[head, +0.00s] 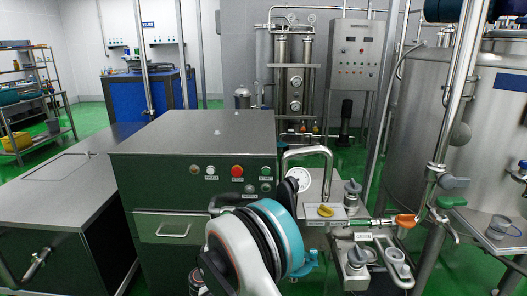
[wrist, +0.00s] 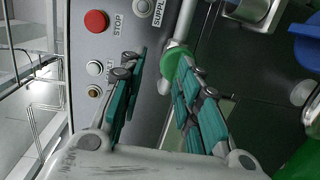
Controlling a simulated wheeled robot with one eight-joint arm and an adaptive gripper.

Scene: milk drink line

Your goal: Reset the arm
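My arm (head: 240,258) rises at the bottom middle of the head view, white with a teal joint and black bands, in front of the steel control cabinet. My gripper (wrist: 158,75) shows in the wrist view with its two teal-padded fingers spread apart. I see nothing held between them. A green part (wrist: 174,60) on a metal pipe lies close to the right fingertip; I cannot tell whether they touch. The gripper cannot be made out clearly in the head view.
The cabinet (head: 195,133) has a red stop button (head: 237,171), also seen in the wrist view (wrist: 95,21). Green floor shows behind.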

